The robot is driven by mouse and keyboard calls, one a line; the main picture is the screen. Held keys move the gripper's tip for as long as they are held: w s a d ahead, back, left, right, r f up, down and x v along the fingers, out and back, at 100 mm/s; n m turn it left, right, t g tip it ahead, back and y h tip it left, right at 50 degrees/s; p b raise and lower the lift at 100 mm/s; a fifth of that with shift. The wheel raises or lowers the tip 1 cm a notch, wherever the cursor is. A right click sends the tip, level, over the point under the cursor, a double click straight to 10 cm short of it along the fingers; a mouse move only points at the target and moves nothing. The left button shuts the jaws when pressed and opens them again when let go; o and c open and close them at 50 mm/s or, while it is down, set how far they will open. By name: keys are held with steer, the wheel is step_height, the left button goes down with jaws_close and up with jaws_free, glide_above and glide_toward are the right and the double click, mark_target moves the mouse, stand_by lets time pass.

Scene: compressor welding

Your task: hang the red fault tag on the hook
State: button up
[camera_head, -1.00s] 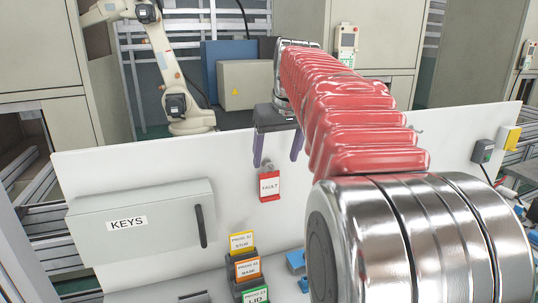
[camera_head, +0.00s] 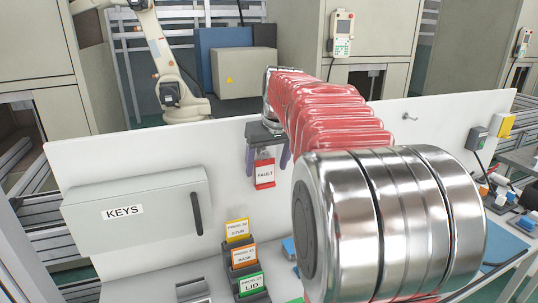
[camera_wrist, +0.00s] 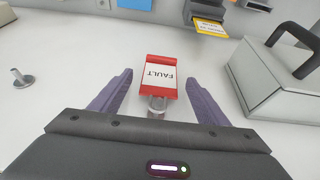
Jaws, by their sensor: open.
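The red fault tag (camera_head: 264,172), with a white label reading FAULT, hangs on the white upright panel. In the wrist view the tag (camera_wrist: 161,76) shows upside down, with a pale round peg or knob (camera_wrist: 157,106) at its near end. My gripper (camera_head: 267,166) is open, with its two purple fingers on either side of the tag. In the wrist view the gripper (camera_wrist: 159,79) has visible gaps between both fingers and the tag. A bare metal hook (camera_head: 410,117) sticks out of the panel at the right; it also shows in the wrist view (camera_wrist: 22,78).
A grey KEYS box (camera_head: 138,222) with a dark handle stands out from the panel at the left. A rack of yellow, orange and green cards (camera_head: 244,258) is below the tag. Panel between tag and hook looks bare, partly behind my arm.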

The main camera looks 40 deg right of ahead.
mark_target(265, 169)
steer(key=shift+x, duration=2.6)
steer(key=shift+c, duration=0.6)
steer(key=c, duration=1.4)
steer(key=shift+r, duration=0.1)
steer(key=shift+r, duration=0.1)
steer(key=shift+r, duration=0.5)
